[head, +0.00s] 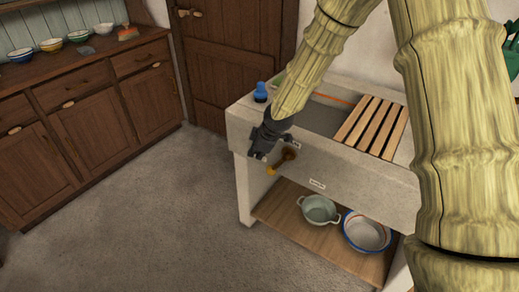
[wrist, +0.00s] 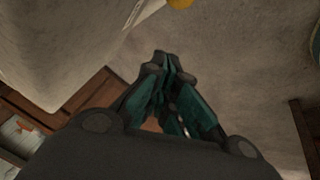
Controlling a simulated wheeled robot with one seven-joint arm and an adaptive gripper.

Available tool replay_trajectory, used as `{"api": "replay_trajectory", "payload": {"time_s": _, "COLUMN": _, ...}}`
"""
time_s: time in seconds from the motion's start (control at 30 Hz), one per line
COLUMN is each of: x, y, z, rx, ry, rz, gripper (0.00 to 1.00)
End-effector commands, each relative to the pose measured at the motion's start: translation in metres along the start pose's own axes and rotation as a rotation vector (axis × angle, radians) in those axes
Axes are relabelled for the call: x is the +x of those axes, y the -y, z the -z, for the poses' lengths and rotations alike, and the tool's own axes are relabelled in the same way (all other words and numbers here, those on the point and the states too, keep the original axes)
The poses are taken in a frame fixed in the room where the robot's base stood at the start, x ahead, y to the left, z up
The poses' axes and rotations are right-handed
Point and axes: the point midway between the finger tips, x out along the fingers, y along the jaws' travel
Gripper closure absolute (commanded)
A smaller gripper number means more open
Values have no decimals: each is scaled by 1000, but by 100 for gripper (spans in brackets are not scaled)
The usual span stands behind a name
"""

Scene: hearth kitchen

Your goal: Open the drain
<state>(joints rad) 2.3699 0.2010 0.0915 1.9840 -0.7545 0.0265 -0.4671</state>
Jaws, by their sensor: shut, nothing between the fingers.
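A stone sink (head: 345,160) stands at the centre right of the head view. A small brown lever or tap (head: 284,160) with a yellow tip sticks out from its front face, near the left corner. My gripper (head: 258,155) is in front of that corner, just left of the lever; I cannot tell whether they touch. In the wrist view my gripper (wrist: 172,58) is shut and empty, and a yellow piece (wrist: 180,3) shows at the top edge. The drain opening is not visible.
A slatted wooden rack (head: 372,127) lies across the sink, and a blue-topped item (head: 261,92) stands at its left corner. A pot (head: 319,210) and a white basin (head: 366,231) sit on the shelf below. Open floor (head: 150,215) lies left, before a wooden cabinet (head: 90,105).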

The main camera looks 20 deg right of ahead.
Motion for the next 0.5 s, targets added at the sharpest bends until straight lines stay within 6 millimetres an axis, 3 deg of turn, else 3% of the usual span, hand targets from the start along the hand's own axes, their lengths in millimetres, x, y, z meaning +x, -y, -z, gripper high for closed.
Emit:
{"api": "replay_trajectory", "payload": {"time_s": 0.33, "x": 50, "y": 0, "z": 0, "rx": -1, "ry": 1, "rz": 1, "gripper": 100}}
{"api": "replay_trajectory", "payload": {"time_s": 0.5, "x": 53, "y": 0, "z": -24, "rx": 3, "ry": 1, "rz": 0, "gripper": 100}}
